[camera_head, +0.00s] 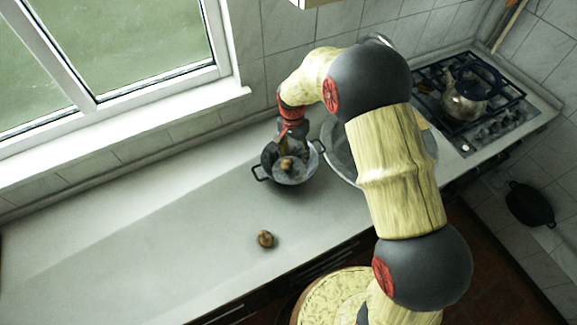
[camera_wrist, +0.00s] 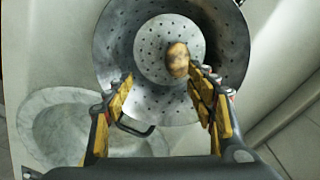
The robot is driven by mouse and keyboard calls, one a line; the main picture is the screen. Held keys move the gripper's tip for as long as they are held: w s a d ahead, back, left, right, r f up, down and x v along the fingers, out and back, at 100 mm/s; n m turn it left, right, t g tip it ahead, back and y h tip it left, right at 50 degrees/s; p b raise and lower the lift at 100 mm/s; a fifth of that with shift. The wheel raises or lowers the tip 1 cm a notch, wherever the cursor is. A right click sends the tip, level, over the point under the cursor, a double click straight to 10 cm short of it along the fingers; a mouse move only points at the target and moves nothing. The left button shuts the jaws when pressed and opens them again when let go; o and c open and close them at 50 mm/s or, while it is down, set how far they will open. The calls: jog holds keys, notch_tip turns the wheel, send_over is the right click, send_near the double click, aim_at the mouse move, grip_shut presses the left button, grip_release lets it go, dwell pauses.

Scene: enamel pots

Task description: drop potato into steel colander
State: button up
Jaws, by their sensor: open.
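The steel colander (camera_head: 302,176) stands on the counter by the wall, a grey perforated bowl with dark side handles. Its holed inside (camera_wrist: 125,42) fills the upper part of the wrist view. A brown potato (camera_wrist: 178,59) shows over the colander's bottom, just beyond my right fingertip; it also shows inside the rim in the head view (camera_head: 287,163). I cannot tell whether it touches the bottom. My gripper (camera_wrist: 164,76) is open above the colander, its yellow-padded fingers spread apart. In the head view my gripper (camera_head: 290,146) is partly hard to make out.
A second brown, roundish item (camera_head: 265,239) lies on the bare counter in front of the colander. A round basin (camera_head: 340,150) lies right of the colander, partly behind my arm. A kettle (camera_head: 466,98) stands on the hob. The counter's left side is clear.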

notch_tip(320, 180, up, 12)
jog(key=shift+w+a, duration=0.15)
jog(key=shift+a, duration=0.1)
dwell(0.5)
dwell(0.5)
jog(key=s+d+r+n+t+b, duration=0.2)
jog(key=s+d+r+b, duration=0.1)
jog(key=s, duration=0.7)
jog(key=s+d+r+n+t+b, duration=0.2)
jog(key=s+d+r, duration=0.3)
jog(key=s, duration=0.4)
jog(key=s+d+r+n+t+b, duration=0.2)
jog(key=s+d+r+n+b, duration=0.1)
jog(key=s, duration=0.7)
jog(key=shift+s+d+r+b, duration=0.35)
jog(key=shift+d+r+b, duration=0.1)
jog(key=shift+d, duration=0.3)
